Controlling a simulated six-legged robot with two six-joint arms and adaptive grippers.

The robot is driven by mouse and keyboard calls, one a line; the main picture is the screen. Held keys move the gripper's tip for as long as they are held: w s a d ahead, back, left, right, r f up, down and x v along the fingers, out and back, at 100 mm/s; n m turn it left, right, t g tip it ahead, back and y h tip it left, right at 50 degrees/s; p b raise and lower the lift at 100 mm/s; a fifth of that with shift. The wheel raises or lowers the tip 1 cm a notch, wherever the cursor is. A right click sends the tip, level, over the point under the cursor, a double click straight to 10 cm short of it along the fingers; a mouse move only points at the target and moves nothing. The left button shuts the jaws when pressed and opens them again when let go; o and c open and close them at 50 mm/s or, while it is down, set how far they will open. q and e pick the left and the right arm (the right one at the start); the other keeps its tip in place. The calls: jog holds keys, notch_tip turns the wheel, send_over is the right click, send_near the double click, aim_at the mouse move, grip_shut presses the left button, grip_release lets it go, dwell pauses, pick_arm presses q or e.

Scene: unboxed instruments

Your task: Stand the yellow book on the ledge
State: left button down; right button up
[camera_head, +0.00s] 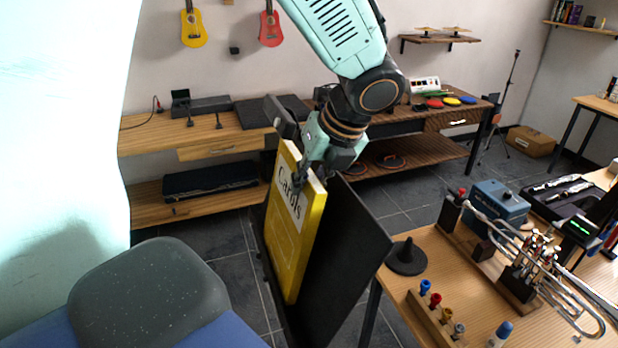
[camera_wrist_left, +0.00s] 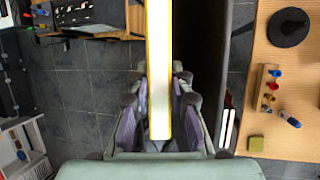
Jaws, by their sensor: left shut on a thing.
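The yellow book (camera_head: 289,232), with "Carols" on its white cover panel, is upright and slightly tilted in the head view. My left gripper (camera_head: 312,178) is shut on its upper edge from above. In the left wrist view the book (camera_wrist_left: 160,70) shows edge-on as a white page block between the fingers. A black upright panel (camera_head: 352,250) stands just behind and to the right of the book. A dark strip (camera_head: 284,318) shows below the book and looks like the ledge; I cannot tell whether the book touches it. My right gripper is not in view.
A grey padded seat (camera_head: 150,295) stands at the front left. Grey tiled floor lies between.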

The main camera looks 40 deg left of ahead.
pick_arm(q)
jog(key=shift+s+f, duration=0.1)
jog(key=shift+f, duration=0.25)
jog(key=c, duration=1.1)
grip_release()
jog(key=shift+d+r, duration=0.15)
jog(key=shift+r, duration=0.3)
jog(key=v, duration=0.7)
jog(key=shift+d, duration=0.1)
